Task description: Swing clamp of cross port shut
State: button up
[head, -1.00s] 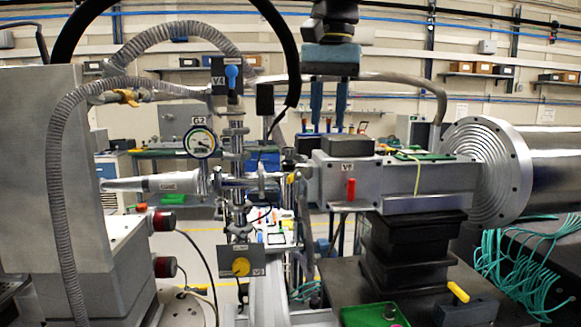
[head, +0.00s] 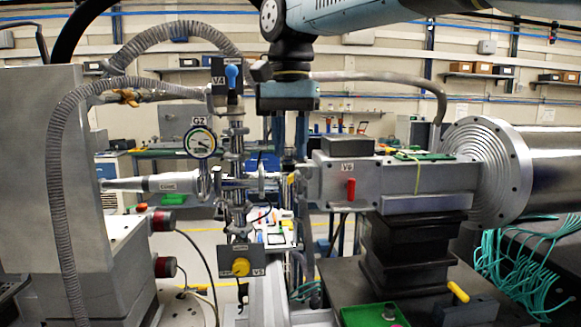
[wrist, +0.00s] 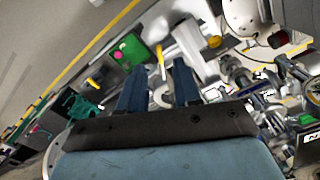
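The metal cross (head: 236,190) stands upright left of centre in the head view, with the G2 gauge and its side port. Ring-shaped flange parts (head: 261,180) sit on its right side. I cannot tell which part is the swing clamp or whether it is open. My gripper (head: 289,150) points down just right of and above the cross, left of the grey V-labelled valve box (head: 333,180). Its two blue fingers are apart with nothing seen between them. In the wrist view, my gripper (wrist: 158,72) shows both fingers apart, with shiny fittings (wrist: 285,90) to their right.
The V4 valve (head: 232,76) and ribbed hose (head: 180,33) rise left of my gripper. The V5 valve (head: 240,266) hangs below the cross. A red handle (head: 351,189) sticks out of the valve box. A green tray (head: 373,315) lies at the front.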

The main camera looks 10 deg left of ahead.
aim_at(291, 174)
jog(key=shift+f, duration=2.35)
jog(key=shift+c, duration=0.3)
grip_shut()
